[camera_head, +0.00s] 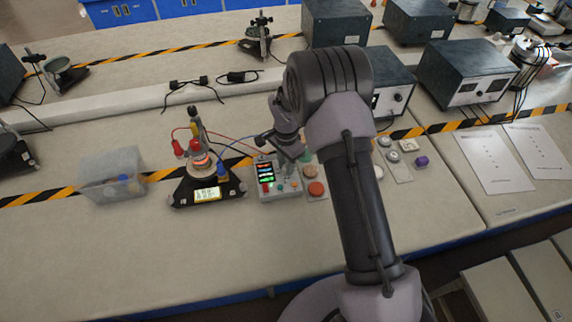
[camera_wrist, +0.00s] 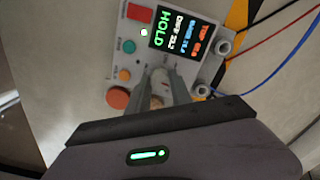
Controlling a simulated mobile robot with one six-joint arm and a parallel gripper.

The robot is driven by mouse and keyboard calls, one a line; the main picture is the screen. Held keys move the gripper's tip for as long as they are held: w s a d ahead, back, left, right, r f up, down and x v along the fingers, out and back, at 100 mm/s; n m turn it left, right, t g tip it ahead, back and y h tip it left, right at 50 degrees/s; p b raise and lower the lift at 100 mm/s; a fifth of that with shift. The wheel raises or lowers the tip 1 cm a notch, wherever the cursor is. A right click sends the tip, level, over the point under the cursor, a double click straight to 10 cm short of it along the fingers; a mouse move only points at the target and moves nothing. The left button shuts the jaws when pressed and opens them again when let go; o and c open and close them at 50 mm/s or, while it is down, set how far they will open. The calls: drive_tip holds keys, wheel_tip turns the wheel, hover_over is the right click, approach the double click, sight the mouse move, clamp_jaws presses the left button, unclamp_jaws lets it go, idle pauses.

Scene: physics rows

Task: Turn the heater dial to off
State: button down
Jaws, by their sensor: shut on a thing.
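The control box (camera_wrist: 185,32) shows in the wrist view with a lit screen reading HOLD and several small coloured controls. In the head view the same box (camera_head: 278,188) stands on the bench, partly behind my arm. My gripper (camera_wrist: 161,76) is down at the box face, its fingers closed on a small part that I take for the heater dial; the fingers hide most of it, and its setting cannot be read. In the head view my gripper (camera_head: 294,152) is over the box's upper right. The heater (camera_head: 202,161) glows orange on a black base with a lit display.
Red and blue cables run from the box (camera_wrist: 265,62) to the heater stand. A clear bin (camera_head: 111,174) stands at the left. Papers (camera_head: 496,160) lie at the right. The front of the bench is clear.

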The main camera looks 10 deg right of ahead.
drive_tip(key=n, duration=0.4)
drive_tip(key=shift+n, duration=0.3)
drive_tip(key=n, duration=0.5)
drive_tip(key=shift+r, duration=0.1)
drive_tip(key=n+p, duration=0.1)
drive_tip(key=n, duration=0.8)
drive_tip(key=shift+d+p, duration=0.1)
drive_tip(key=shift+p, duration=0.25)
drive_tip(key=shift+n, duration=0.3)
drive_tip(key=c, duration=1.1)
unclamp_jaws()
drive_tip(key=shift+c, duration=0.2)
